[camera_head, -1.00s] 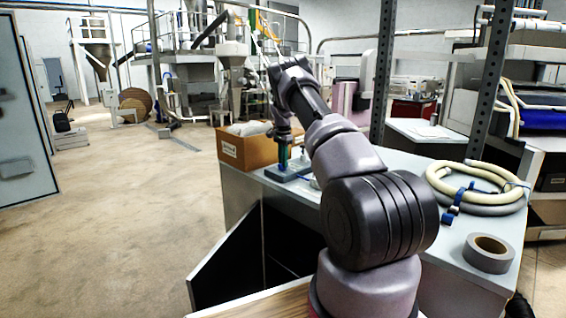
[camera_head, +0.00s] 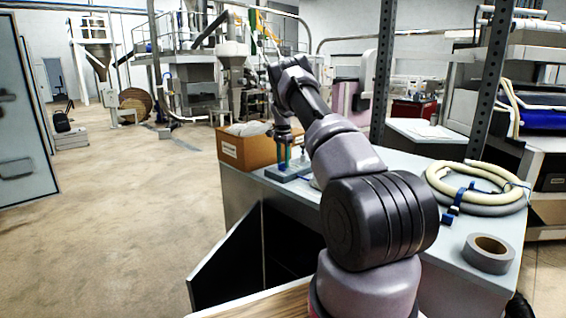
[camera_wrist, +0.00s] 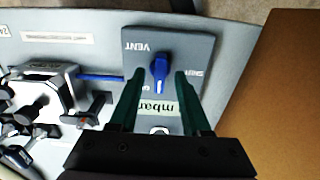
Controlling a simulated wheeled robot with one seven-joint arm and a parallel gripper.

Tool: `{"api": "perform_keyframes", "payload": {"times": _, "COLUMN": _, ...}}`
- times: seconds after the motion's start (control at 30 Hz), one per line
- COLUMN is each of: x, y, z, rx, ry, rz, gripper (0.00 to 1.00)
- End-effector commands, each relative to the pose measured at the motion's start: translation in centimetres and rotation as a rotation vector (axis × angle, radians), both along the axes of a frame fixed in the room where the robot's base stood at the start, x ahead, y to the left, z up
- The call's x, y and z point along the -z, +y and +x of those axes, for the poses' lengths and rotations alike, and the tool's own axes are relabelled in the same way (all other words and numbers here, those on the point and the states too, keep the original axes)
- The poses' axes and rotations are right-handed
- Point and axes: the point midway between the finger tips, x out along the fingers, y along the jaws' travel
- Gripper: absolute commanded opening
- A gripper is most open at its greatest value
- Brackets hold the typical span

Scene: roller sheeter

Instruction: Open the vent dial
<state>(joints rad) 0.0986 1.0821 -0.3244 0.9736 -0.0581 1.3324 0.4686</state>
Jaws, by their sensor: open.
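The vent dial (camera_wrist: 159,69) is a blue knob with a white mark at its lower end. It sits on a dark grey plate (camera_wrist: 195,45) lettered "VENT", "SHUT" and "mbar". My gripper (camera_wrist: 160,80) has two green fingers, apart and empty, one on each side of the dial's lower end. I cannot tell whether either finger touches it. In the head view, my gripper (camera_head: 285,160) points down over the plate (camera_head: 288,171) on the grey cabinet top, and the dial itself cannot be made out there.
A cardboard box (camera_head: 246,146) stands beside the plate, and it fills the right of the wrist view (camera_wrist: 275,90). Clamps and black fittings (camera_wrist: 45,100) lie left of the plate. A coiled hose (camera_head: 478,188) and a tape roll (camera_head: 488,253) lie on the cabinet top (camera_head: 420,165).

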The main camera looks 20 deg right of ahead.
Motion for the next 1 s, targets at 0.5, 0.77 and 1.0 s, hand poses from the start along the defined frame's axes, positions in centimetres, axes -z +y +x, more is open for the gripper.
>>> {"api": "perform_keyframes", "payload": {"times": 0.5, "x": -9.1, "y": 0.0, "z": 0.1, "rx": 0.001, "ry": -0.003, "rz": -0.001, "gripper": 0.47}}
{"api": "perform_keyframes", "payload": {"times": 0.77, "x": -10.5, "y": 0.0, "z": 0.0, "rx": 0.0, "ry": -0.002, "rz": 0.0, "gripper": 0.47}}
{"api": "perform_keyframes", "payload": {"times": 1.0, "x": -10.5, "y": 0.0, "z": 0.0, "rx": 0.0, "ry": -0.002, "rz": 0.0, "gripper": 0.47}}
